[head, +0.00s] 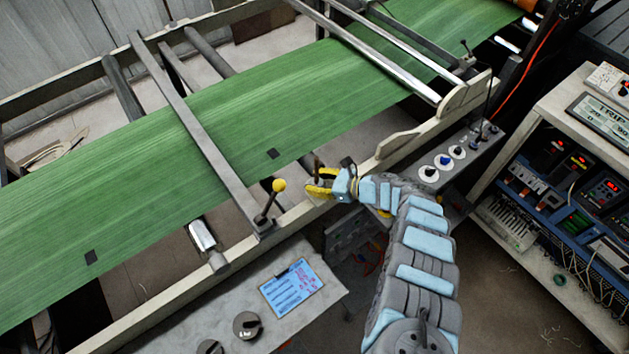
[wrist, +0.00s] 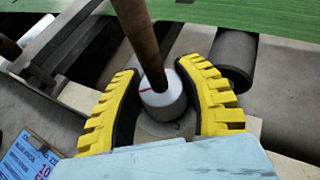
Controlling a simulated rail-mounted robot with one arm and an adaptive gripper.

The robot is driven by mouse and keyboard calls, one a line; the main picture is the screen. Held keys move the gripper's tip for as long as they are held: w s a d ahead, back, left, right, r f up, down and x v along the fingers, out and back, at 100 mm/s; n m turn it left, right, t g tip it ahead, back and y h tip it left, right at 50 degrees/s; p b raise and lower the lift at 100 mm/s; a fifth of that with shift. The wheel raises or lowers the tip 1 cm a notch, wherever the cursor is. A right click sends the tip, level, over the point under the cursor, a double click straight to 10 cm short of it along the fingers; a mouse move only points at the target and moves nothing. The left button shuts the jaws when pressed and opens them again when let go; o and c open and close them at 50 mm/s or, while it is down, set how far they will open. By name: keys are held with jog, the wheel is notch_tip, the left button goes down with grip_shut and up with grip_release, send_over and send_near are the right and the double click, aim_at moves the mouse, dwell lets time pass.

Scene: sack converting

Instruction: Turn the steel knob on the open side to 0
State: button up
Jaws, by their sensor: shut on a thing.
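In the wrist view, a pale grey round knob (wrist: 165,101) with a short red line on its upper face sits between my yellow fingers. My gripper (wrist: 160,70) is shut on it, one finger on each side. A brown rod (wrist: 138,35) crosses in front of the knob's top and hides part of it. No 0 mark or scale can be read. In the head view, my gripper (head: 318,184) is at the near rail of the green belt frame, and the knob is hidden by the fingers there.
A yellow-ball lever (head: 279,186) stands left of my gripper. The green belt (head: 240,120) runs behind. A small panel with knobs (head: 445,160) is to the right. A grey table (head: 200,310) with black knobs and a blue sheet (head: 290,288) lies in front. An electrical cabinet (head: 560,110) stands far right.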

jog(key=shift+d+f, duration=0.1)
dwell(0.7)
jog(key=o, duration=1.2)
jog(key=shift+s+d, duration=0.1)
jog(key=v, duration=1.2)
